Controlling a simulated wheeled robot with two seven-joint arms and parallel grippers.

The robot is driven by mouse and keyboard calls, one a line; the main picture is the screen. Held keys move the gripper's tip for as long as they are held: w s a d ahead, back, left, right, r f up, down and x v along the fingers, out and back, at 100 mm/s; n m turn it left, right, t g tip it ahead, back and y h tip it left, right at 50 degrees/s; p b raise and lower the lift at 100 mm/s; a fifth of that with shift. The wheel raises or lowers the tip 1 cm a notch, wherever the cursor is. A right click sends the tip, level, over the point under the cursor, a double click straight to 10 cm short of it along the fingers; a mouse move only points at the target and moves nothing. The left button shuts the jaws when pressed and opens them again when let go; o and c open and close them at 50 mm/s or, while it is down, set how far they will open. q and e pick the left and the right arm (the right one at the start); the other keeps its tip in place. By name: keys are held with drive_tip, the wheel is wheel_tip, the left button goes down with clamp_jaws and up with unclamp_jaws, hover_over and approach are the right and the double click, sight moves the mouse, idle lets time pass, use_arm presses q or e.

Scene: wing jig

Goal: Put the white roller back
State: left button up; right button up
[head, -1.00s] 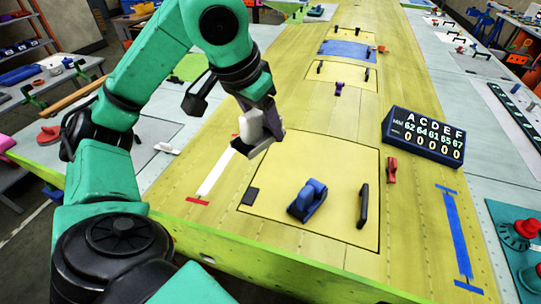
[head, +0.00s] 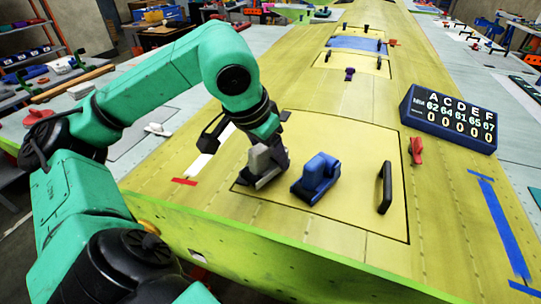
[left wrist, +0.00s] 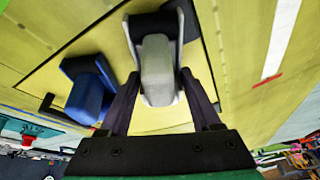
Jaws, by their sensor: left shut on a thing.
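The white roller (head: 260,159), a pale block with a dark grey base, is between the fingers of my left gripper (head: 270,155), which is shut on it. In the left wrist view the roller (left wrist: 157,65) stands between the two dark fingers (left wrist: 162,100). It is over or on the black pad (head: 242,181) at the left corner of the yellow panel (head: 335,215); I cannot tell whether it touches. The pad is mostly hidden by the roller, and its edge shows in the left wrist view (left wrist: 190,22). My right gripper is not in view.
A similar blue tool (head: 317,178) stands close to the right of the roller. A black handle (head: 385,187) is farther right on the panel. A red clamp (head: 416,149) and a number display (head: 449,118) lie beyond. A white strip (head: 211,152) lies at left.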

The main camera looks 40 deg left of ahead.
use_arm(q)
drive_tip(key=shift+s+a+f+b, duration=0.1)
drive_tip(key=shift+a+f+b, duration=0.05)
drive_tip(key=shift+f+b, duration=0.3)
drive_tip(key=o, duration=1.3)
drive_tip(key=shift+c, duration=0.2)
drive_tip(key=shift+o, duration=0.2)
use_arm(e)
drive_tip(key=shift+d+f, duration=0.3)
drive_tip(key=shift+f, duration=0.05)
use_arm(q)
drive_tip(key=shift+r, duration=0.15)
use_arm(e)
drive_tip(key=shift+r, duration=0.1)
use_arm(q)
drive_tip(key=p+v, duration=0.5)
drive_tip(key=v, duration=0.7)
drive_tip(key=shift+r, duration=0.4)
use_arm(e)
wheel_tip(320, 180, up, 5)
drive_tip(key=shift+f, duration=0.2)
use_arm(q)
drive_tip(key=shift+f, duration=0.1)
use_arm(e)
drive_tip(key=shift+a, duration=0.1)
